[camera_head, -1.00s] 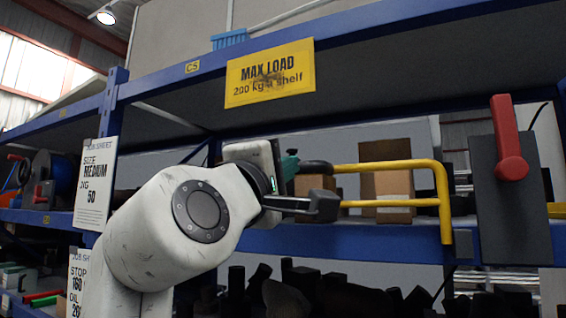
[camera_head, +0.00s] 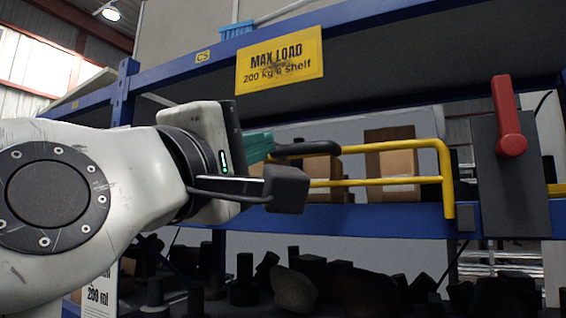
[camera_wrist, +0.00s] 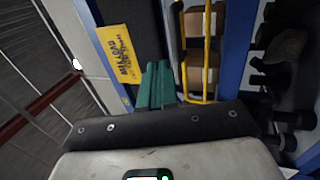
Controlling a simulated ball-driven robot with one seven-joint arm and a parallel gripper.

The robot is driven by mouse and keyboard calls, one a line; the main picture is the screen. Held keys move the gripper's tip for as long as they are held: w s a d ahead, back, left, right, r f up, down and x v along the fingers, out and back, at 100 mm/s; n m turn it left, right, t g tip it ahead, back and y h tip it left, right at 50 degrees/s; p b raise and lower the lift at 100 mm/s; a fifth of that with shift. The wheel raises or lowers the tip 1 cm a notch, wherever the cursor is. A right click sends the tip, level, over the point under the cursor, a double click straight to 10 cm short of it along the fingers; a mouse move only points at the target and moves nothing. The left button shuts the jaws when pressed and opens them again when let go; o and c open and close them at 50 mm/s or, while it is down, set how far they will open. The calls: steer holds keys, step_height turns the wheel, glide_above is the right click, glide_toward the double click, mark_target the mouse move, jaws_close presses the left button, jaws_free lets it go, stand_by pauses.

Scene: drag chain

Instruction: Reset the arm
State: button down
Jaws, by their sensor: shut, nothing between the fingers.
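My gripper (camera_head: 262,147) is in the middle of the head view, in front of the blue shelf rack and pointing right. Its green fingers are together with nothing between them; a dark wrist part partly hides them. In the wrist view the green fingers (camera_wrist: 157,84) lie side by side, pointing toward the shelf. My white arm fills the left of the head view, bent at a large round joint.
A yellow rail (camera_head: 447,180) stands just right of my gripper, with cardboard boxes (camera_head: 390,160) behind it. A dark panel with a red lever (camera_head: 507,115) is farther right. A yellow load sign (camera_head: 280,60) hangs above. Dark parts (camera_head: 310,280) crowd the lower shelf.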

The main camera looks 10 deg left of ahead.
steer(key=shift+s, duration=0.15)
steer(key=w+d+f+m+g+y, duration=0.1)
steer(key=w+d+f+g, duration=0.3)
steer(key=f, duration=0.9)
steer(key=w+d+f+m+g+y, duration=0.1)
steer(key=w+d+f, duration=0.2)
steer(key=d+f, duration=0.7)
steer(key=w+d+f+m+g+y, duration=0.1)
steer(key=w+d+f+g, duration=0.15)
steer(key=f, duration=1.35)
steer(key=s+d+f+m+g, duration=0.25)
steer(key=d+f, duration=0.25)
steer(key=f, duration=0.4)
steer(key=s+d+f+m+g, duration=0.2)
steer(key=s+d+f, duration=0.3)
steer(key=f, duration=0.4)
steer(key=s+d+f+m+g+y, duration=0.1)
steer(key=s+d+f+m+g, duration=0.1)
steer(key=s+d+f, duration=0.4)
steer(key=s+d+f+m+g+y, duration=0.1)
steer(key=s+d+f+m+g, duration=0.15)
steer(key=s+f, duration=0.65)
steer(key=s+f+m+g+y, duration=0.2)
steer(key=s+f+g, duration=0.1)
steer(key=s, duration=1.1)
steer(key=shift+a+f, duration=0.35)
steer(key=shift+f, duration=0.35)
